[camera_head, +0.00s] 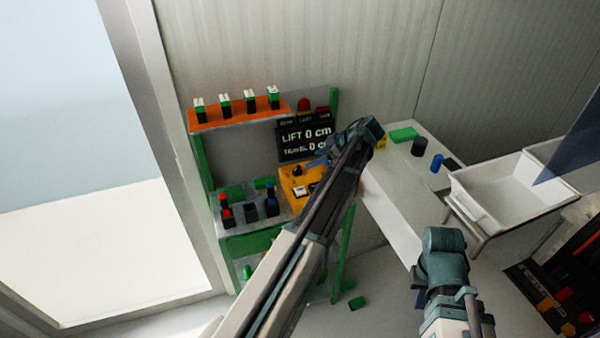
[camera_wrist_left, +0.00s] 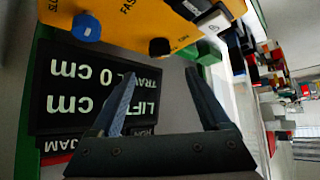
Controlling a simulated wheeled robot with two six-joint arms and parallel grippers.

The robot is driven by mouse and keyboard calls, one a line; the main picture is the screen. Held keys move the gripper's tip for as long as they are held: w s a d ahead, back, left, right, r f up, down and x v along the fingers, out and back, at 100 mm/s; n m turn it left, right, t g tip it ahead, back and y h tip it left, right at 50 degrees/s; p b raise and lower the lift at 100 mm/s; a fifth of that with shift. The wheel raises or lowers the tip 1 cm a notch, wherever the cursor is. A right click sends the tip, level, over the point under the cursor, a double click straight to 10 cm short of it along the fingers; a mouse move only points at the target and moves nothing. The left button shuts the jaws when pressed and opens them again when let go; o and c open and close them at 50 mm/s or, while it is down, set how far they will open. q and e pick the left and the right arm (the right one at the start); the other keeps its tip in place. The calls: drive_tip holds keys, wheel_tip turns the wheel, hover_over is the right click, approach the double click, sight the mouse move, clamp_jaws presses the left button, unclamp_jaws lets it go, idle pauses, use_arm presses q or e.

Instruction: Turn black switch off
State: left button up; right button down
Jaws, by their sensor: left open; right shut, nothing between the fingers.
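A yellow control panel (camera_head: 290,182) sits on the green-framed stand, beside a black display reading LIFT 0 cm (camera_head: 305,137). In the left wrist view, the panel (camera_wrist_left: 125,10) carries a small black knob (camera_wrist_left: 159,47), a blue knob (camera_wrist_left: 87,27) and a black-and-white switch (camera_wrist_left: 213,22). I cannot tell which one is the black switch, or its setting. My left gripper (camera_head: 316,161) is over the panel; in the left wrist view its fingers (camera_wrist_left: 160,75) are apart and empty, with the black knob just beyond the gap. My right gripper does not show; only its arm does.
An orange shelf (camera_head: 240,115) with several green-and-black switches is above. Red, black and blue pieces stand on the lower shelf (camera_head: 240,222). A white tray (camera_head: 512,192) and a white table (camera_head: 390,205) are at right.

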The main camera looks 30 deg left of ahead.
sight(297, 167)
use_arm(q)
drive_tip(key=b+x, duration=0.4)
drive_tip(key=x, duration=0.3)
drive_tip(key=shift+a+f, duration=0.1)
drive_tip(key=shift+f, duration=0.25)
drive_tip(key=shift+s+a+f+b, duration=0.1)
drive_tip(key=shift+a+f+b, duration=0.2)
drive_tip(key=shift+a+b, duration=0.25)
clamp_jaws()
